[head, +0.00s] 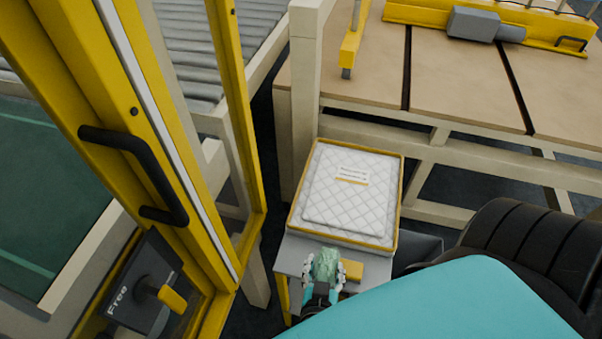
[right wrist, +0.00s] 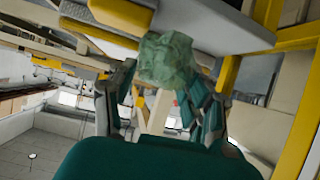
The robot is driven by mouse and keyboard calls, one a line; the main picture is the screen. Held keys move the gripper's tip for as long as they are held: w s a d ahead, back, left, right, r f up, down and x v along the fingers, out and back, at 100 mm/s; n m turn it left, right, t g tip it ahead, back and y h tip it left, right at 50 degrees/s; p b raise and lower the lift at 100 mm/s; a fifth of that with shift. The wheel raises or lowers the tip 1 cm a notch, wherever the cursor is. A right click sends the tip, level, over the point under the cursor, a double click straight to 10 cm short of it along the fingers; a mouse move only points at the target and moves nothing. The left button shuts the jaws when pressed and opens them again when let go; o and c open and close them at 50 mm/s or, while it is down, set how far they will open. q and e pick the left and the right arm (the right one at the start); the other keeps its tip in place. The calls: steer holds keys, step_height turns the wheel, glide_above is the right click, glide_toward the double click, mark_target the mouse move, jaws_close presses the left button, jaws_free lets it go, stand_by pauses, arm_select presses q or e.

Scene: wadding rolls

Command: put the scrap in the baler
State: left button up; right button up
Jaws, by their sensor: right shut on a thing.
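My right gripper (head: 322,284) is shut on a crumpled, translucent green piece of scrap (head: 326,264). The scrap also shows between the fingers of the right gripper (right wrist: 168,95) in the right wrist view (right wrist: 167,58). In the head view the gripper is at the front edge of a grey stand (head: 295,252), near a yellow block (head: 352,270). I cannot tell whether the scrap touches the stand. My left gripper is not in view. I cannot make out which thing is the baler.
A yellow tray (head: 400,190) with a white quilted pad (head: 345,195) sits on the stand. A wooden-topped table (head: 460,85) and a roller conveyor (head: 200,40) lie behind.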

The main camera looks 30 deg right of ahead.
steer(key=w, duration=0.2)
steer(key=w+a, duration=0.1)
steer(key=w, duration=0.5)
steer(key=shift+a+f+p, duration=0.3)
steer(key=shift+a+f, duration=0.05)
steer(key=shift+f, duration=1.8)
steer(key=o, duration=1.3)
steer(key=shift+f, duration=0.1)
steer(key=shift+c, duration=0.2)
